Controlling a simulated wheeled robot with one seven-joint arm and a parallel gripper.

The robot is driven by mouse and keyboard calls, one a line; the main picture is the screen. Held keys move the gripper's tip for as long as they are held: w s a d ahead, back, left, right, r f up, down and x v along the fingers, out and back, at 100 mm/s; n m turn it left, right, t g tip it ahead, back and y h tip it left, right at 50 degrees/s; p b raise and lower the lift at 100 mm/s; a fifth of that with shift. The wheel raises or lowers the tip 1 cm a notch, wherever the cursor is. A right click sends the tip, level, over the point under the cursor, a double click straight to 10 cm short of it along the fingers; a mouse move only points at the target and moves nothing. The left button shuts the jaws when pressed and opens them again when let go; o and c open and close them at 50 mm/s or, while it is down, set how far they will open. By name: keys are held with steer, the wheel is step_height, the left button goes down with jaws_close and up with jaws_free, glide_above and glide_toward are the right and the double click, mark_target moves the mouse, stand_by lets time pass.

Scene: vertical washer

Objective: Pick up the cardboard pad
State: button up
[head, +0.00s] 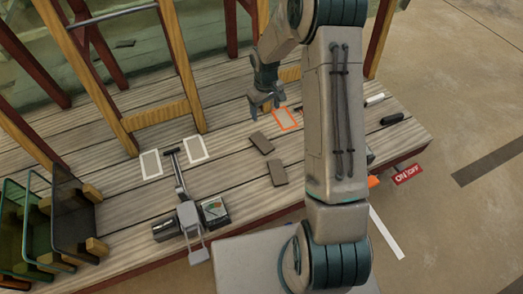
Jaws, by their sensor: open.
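Two flat brown-grey rectangular pads lie on the plank table: one pad (261,143) below my gripper in the picture, and a second pad (278,173) nearer the table's front edge. Either could be the cardboard pad; I cannot tell which from their looks. My gripper (264,107) is open and empty, pointing down above the table, up and slightly right of the first pad and apart from both pads. An orange-outlined rectangle (286,119) lies just right of my gripper.
Wire bins (72,210) stand at far left. Wooden frames (157,117) rise behind. A red ON/OFF sign (408,174) is at right.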

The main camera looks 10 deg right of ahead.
steer(key=b, duration=0.4)
glide_above(263, 143)
steer(key=f, duration=1.5)
steer(key=shift+d+f, duration=0.1)
steer(key=shift+d, duration=0.1)
steer(key=f, duration=0.1)
steer(key=f+b, duration=0.1)
steer(key=f, duration=0.1)
steer(key=f+b, duration=0.1)
steer(key=f, duration=0.1)
steer(key=shift+a+f, duration=0.15)
steer(key=shift+a, duration=0.1)
steer(key=c, duration=1)
